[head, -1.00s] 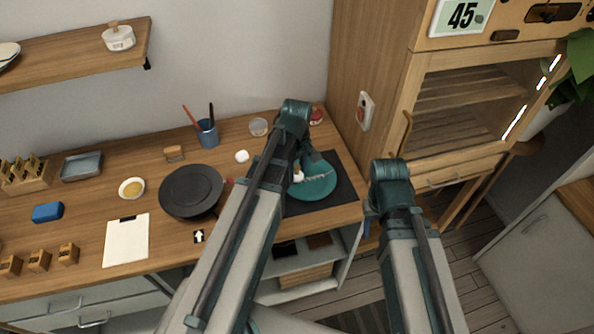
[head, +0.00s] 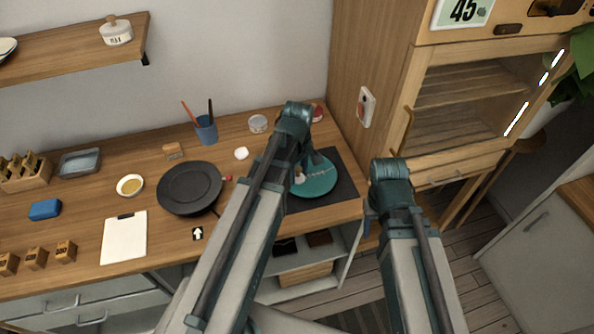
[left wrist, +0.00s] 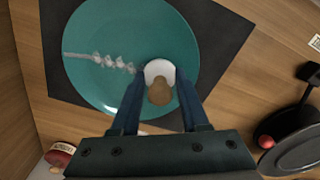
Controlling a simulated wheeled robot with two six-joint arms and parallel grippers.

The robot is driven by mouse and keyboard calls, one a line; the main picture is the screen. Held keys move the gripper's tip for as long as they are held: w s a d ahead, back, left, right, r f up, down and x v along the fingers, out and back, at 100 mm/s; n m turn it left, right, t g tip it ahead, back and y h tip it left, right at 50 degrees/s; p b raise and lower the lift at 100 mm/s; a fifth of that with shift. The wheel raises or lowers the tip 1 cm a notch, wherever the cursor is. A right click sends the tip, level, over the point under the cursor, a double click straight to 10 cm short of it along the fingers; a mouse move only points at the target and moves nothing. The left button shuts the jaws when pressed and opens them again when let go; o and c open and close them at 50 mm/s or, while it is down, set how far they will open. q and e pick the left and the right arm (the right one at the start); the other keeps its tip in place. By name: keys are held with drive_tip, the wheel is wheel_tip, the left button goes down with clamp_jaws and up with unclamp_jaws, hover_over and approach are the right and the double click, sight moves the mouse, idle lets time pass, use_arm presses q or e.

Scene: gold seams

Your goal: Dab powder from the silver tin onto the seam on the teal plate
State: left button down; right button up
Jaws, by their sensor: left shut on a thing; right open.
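The teal plate (head: 318,184) lies on a dark mat at the counter's right end. A pale, zigzag seam (left wrist: 92,60) runs across it from the left rim toward the middle. My left gripper (left wrist: 160,100) is shut on a dabber with a tan knob (left wrist: 160,92) and white pad, over the plate's edge. I cannot tell whether the pad touches the plate. The silver tin (head: 258,123) stands at the back of the counter, left of my left wrist. My right gripper (head: 371,212) is mostly hidden behind its own wrist, right of the counter, and open.
A red-topped tin (left wrist: 60,153) stands behind the plate. A blue cup (head: 206,130) with brushes and a small white item (head: 241,153) are behind. A wooden cabinet (head: 380,80) borders the right.

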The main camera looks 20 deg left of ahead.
use_arm(q)
drive_tip(key=shift+w+a+f, duration=0.1)
drive_tip(key=shift+w+a, duration=0.2)
drive_tip(key=shift+w, duration=0.2)
drive_tip(key=shift+s, duration=0.1)
drive_tip(key=shift+s+d, duration=0.35)
drive_tip(key=shift+s, duration=0.15)
drive_tip(key=shift+w+a, duration=0.1)
drive_tip(key=shift+w, duration=0.05)
drive_tip(key=shift+w+a, duration=0.2)
drive_tip(key=shift+w, duration=0.15)
drive_tip(key=shift+a, duration=0.1)
